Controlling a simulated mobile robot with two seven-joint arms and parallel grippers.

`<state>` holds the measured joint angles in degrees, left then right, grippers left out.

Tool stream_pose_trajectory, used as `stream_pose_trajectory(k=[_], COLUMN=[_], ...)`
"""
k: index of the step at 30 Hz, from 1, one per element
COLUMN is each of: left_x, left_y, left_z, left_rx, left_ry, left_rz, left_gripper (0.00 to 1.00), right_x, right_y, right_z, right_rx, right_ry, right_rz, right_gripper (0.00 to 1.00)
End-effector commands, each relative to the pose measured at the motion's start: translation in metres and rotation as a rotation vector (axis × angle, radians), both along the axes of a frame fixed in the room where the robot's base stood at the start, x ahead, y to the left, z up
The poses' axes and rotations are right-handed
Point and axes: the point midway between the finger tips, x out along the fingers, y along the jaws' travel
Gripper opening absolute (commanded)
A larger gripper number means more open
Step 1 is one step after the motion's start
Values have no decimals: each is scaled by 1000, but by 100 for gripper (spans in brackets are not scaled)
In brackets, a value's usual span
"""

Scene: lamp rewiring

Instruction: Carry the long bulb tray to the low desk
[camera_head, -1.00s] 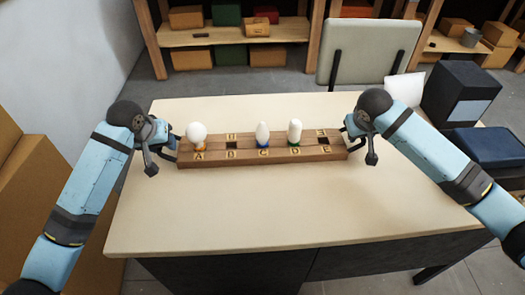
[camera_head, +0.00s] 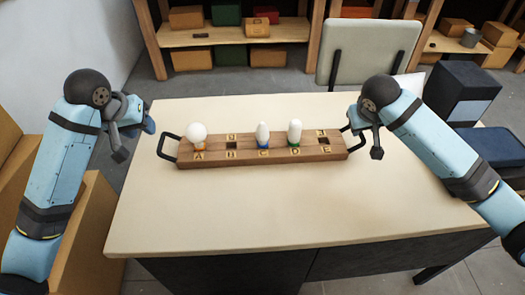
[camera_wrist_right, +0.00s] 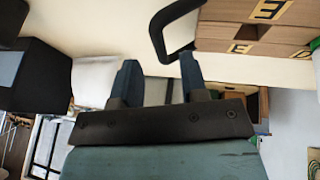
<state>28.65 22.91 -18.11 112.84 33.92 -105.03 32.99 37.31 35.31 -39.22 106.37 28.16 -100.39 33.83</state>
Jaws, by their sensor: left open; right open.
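The long wooden bulb tray (camera_head: 220,157) lies flat on the pale desk top (camera_head: 240,210), with lettered slots A to E. A round white bulb (camera_head: 196,132) stands at A, and slimmer white bulbs stand at C (camera_head: 262,134) and D (camera_head: 294,131). Slots B and E look empty. The left black handle (camera_head: 165,147) is bare. My left gripper (camera_head: 136,138) is open and apart from it, to its left. My right gripper (camera_head: 364,138) is open close to the right handle, which shows just beyond its fingers (camera_wrist_right: 160,80) in the right wrist view (camera_wrist_right: 157,32).
A chair (camera_head: 366,52) stands behind the desk. A dark box-shaped thing (camera_head: 460,92) is at the right, and shelves with boxes (camera_head: 230,37) line the back. Cardboard boxes (camera_head: 85,235) stand at the left. The desk's front part is clear.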

Motion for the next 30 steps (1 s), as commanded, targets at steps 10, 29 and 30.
stream_pose_trajectory(k=[10, 29, 30], left_x=[0, 0, 0], left_y=[0, 0, 0], left_z=[0, 0, 2], left_rx=[0, 0, 0], left_ry=[0, 0, 0], left_rz=[0, 0, 0], left_gripper=[40, 40, 40], right_x=[-23, -27, -27], right_y=[11, 13, 13], right_z=[56, 64, 66], right_rx=[1, 0, 0], right_ry=[-2, 0, 0], right_rz=[0, -1, -1], right_gripper=[40, 40, 40])
